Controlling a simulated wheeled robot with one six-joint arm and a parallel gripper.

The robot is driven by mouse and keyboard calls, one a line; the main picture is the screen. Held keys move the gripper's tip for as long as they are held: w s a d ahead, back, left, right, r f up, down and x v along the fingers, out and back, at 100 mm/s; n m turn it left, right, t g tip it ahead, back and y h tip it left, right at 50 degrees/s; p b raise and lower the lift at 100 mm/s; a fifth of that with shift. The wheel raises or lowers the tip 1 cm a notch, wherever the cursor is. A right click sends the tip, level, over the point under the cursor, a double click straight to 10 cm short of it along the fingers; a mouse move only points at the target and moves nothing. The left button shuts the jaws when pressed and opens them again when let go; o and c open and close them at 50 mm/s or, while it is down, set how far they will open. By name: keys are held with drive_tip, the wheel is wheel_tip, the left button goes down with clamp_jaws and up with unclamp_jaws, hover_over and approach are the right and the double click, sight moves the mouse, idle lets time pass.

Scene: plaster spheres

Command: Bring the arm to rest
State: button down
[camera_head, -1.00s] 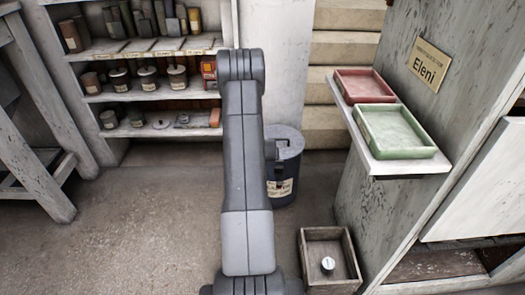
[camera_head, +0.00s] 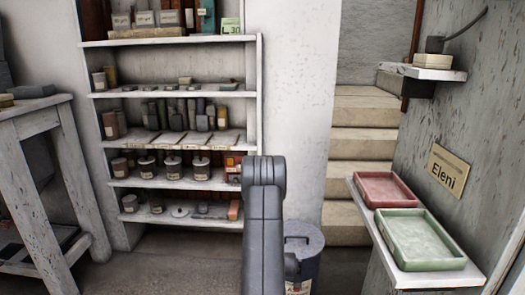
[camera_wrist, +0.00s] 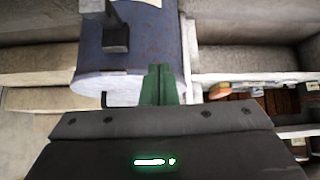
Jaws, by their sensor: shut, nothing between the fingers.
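My arm (camera_head: 262,230) rises from the bottom middle of the head view, with its upper joint in front of the shelf unit's right edge. My gripper is hidden in the head view. In the wrist view, my gripper (camera_wrist: 158,84) shows as two green fingers pressed together with nothing between them. The blue-grey lidded bin (camera_wrist: 150,40) appears just beyond the fingertips; I cannot tell how far off it is.
A shelf unit (camera_head: 170,91) with jars and books stands at the back. A worn wooden table (camera_head: 38,105) is at left. At right, a ledge holds a red tray (camera_head: 384,189) and a green tray (camera_head: 418,238). Steps (camera_head: 362,140) rise behind. The bin (camera_head: 303,240) stands beside my arm.

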drive_tip(key=w+b, duration=0.2)
drive_tip(key=w, duration=0.6)
drive_tip(key=shift+d, duration=0.3)
drive_tip(key=shift+r, duration=0.1)
